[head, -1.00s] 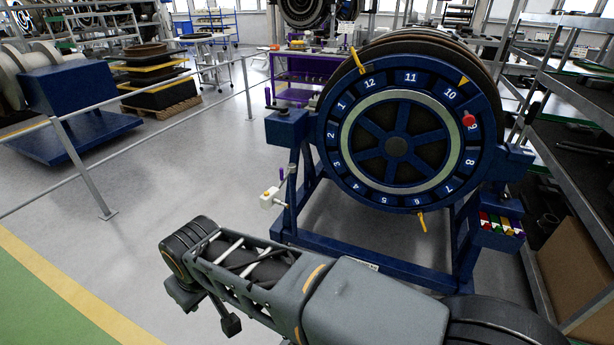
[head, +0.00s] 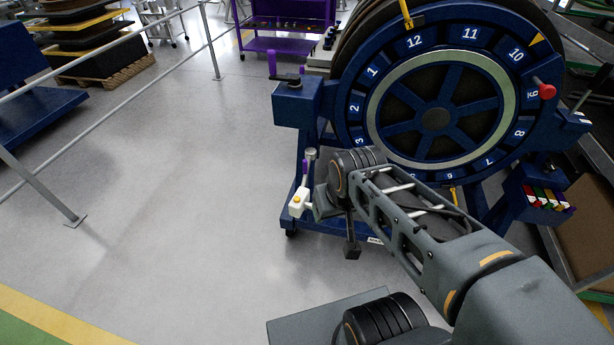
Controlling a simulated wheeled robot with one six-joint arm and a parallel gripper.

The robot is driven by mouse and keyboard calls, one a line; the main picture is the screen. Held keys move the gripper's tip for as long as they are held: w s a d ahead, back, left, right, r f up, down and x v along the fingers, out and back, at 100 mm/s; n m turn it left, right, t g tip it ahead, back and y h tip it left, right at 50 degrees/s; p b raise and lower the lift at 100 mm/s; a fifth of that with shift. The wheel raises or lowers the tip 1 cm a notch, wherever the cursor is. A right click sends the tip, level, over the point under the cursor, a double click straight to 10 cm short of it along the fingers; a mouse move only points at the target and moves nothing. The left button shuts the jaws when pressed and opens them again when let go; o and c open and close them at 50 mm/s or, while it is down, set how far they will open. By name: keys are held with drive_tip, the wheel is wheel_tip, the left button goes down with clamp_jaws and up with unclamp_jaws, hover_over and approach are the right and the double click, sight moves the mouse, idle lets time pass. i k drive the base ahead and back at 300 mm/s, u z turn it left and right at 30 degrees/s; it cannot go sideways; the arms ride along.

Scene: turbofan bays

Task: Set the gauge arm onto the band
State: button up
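The blue wheel (head: 393,73) stands upright with numbered blocks around a pale ring (head: 376,128), which may be the band. I cannot tell for sure which part is the gauge arm. A white block with a yellow button (head: 298,203) and a purple piece (head: 306,176) sits low at the stand's left. A dark lever (head: 287,79) with a purple handle (head: 271,65) is on the blue box at the wheel's left. My arm's far end overlaps the wheel's lower left in the view. A dark part (head: 351,251) hangs there, perhaps of my gripper; its fingers are not clear.
A red knob (head: 546,90) sticks out at the wheel's right. A blue holder with coloured pieces (head: 547,199) is at the stand's lower right. A purple cart (head: 290,35) stands behind. A rail (head: 212,45) runs at left. The floor left of the stand is clear.

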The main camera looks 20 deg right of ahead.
sight(297, 210)
drive_tip(key=u, duration=0.05)
drive_tip(key=k, duration=0.6)
drive_tip(key=z, duration=0.1)
drive_tip(key=i, duration=0.65)
drive_tip(key=u, duration=0.75)
drive_tip(key=i, duration=0.65)
drive_tip(key=u, duration=0.75)
